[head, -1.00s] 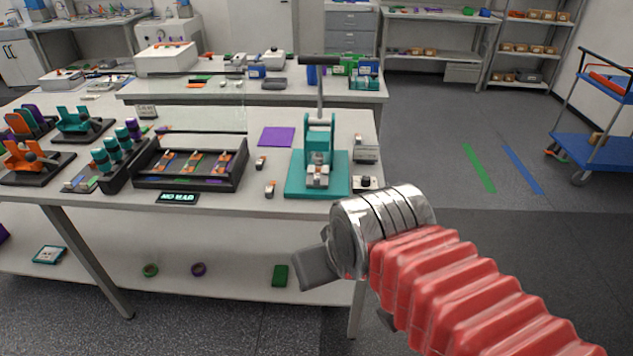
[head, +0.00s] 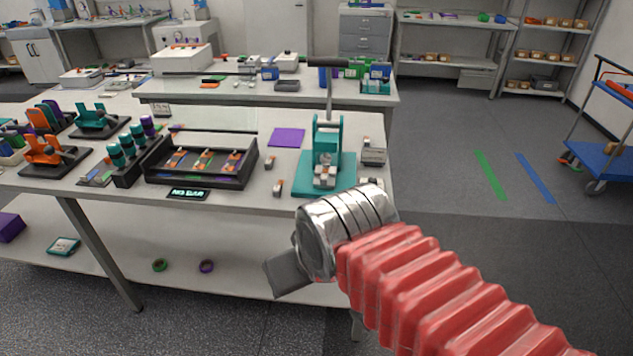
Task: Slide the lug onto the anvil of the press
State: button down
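The teal press (head: 346,159) stands near the right end of the front workbench, with its dark-handled lever raised. Its anvil (head: 324,180) seems to be the small light block low at the front, too small to make out well. Two small orange-and-grey pieces lie on the bench left of the press, one near the front (head: 278,188) and one farther back (head: 269,162). Either may be the lug; I cannot tell. My gripper (head: 288,274) is below and in front of the press, near the bench's front edge. One grey finger shows; the other is hidden behind my wrist.
A black tray (head: 200,182) holding several orange-and-metal pieces sits left of the press, behind a small lit sign (head: 188,194). A purple mat (head: 287,138) lies behind. A grey box (head: 374,157) stands right of the press. The floor right of the bench is open.

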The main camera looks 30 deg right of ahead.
aim_at(324, 175)
jog(key=i, duration=1)
